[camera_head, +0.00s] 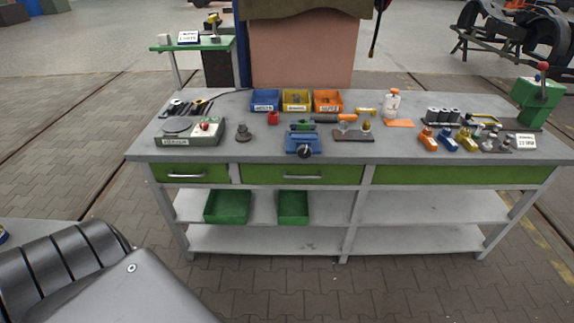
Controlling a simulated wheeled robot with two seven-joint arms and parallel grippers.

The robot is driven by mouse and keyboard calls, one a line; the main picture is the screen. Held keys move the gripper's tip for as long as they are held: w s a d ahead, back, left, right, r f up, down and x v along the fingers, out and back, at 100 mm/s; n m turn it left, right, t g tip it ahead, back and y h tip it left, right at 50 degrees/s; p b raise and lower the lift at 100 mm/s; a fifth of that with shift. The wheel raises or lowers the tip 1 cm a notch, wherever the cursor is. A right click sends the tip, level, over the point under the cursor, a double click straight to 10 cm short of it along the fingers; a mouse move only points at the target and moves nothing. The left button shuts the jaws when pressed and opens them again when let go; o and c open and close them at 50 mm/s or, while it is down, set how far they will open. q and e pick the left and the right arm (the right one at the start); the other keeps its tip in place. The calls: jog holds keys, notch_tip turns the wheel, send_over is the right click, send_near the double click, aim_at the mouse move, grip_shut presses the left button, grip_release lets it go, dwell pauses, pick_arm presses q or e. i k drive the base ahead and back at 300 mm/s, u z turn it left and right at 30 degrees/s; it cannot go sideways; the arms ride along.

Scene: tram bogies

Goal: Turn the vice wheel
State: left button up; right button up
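A blue vice (304,139) stands near the front edge of the workbench, around its middle. Its dark round wheel (304,152) faces me at the front of the vice, near the bench edge. A green piece (302,126) shows at the top of the vice; I cannot tell if it is clamped. Neither of my grippers is in view, and nothing touches the wheel.
The grey workbench (262,153) has green drawers with handles below. Left of the vice are a grey knob-like part (243,133) and a scale-like device (190,132). Coloured bins (297,101) stand behind. Several small parts (447,139) lie right.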

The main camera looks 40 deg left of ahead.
aim_at(304, 152)
jog(key=z, duration=1.5)
jog(key=i, duration=1.15)
jog(key=u, duration=2.1)
